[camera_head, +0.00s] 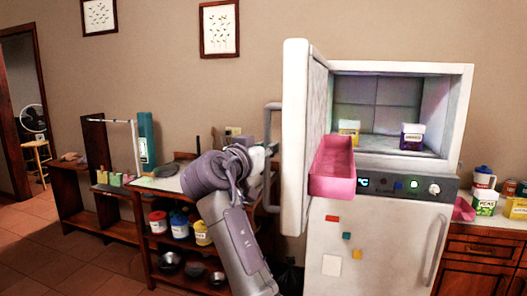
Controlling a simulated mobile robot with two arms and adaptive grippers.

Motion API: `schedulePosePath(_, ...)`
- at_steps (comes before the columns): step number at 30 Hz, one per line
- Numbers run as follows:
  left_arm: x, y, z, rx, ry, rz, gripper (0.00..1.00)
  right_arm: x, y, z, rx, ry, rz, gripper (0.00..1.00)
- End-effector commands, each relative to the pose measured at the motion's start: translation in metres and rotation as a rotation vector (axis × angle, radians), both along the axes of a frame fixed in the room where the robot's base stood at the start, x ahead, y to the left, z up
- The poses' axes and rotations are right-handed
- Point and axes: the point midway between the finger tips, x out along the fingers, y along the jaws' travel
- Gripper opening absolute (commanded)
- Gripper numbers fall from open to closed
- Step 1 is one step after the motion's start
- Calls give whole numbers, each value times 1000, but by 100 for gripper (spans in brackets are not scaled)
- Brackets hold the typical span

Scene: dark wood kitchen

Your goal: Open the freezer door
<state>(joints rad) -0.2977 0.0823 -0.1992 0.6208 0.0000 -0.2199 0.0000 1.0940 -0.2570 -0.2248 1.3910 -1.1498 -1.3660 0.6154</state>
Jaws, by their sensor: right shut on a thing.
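The freezer door (295,120) is the upper door of a white fridge-freezer and stands swung wide open to the left. The freezer compartment (376,95) is exposed. A pale handle (272,106) sticks out on the door's left, outer side. My right gripper (271,150) is shut on this handle at about mid-height; its fingertips are small and partly hidden. A pink bin (332,172) hangs on the inner side of the door. My left gripper is not in view.
A yellow tub (349,131) and a purple tub (412,136) stand inside the compartment. The lower fridge door (385,245) is closed. A dark wood shelf (150,240) with jars and bowls stands left behind my arm. A counter (485,235) with containers is at right.

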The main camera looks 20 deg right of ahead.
Motion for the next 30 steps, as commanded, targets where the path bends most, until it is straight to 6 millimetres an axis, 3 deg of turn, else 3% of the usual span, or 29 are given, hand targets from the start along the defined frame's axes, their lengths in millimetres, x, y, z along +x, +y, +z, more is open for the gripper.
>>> schedulePosePath(12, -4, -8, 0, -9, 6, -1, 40, 0, -2, 3, 0, -4, -1, 0)
schedulePosePath(13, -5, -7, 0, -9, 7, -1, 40, 0, -2, 3, -1, -5, -2, 22)
schedulePosePath(17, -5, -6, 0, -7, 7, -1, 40, 0, -1, 2, 0, -4, -1, 43)
schedulePosePath(26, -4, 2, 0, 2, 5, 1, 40, 0, -1, 2, 0, -3, 0, 43)
schedulePosePath(30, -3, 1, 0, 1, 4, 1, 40, 0, 0, 15, 1, -6, 0, 43)
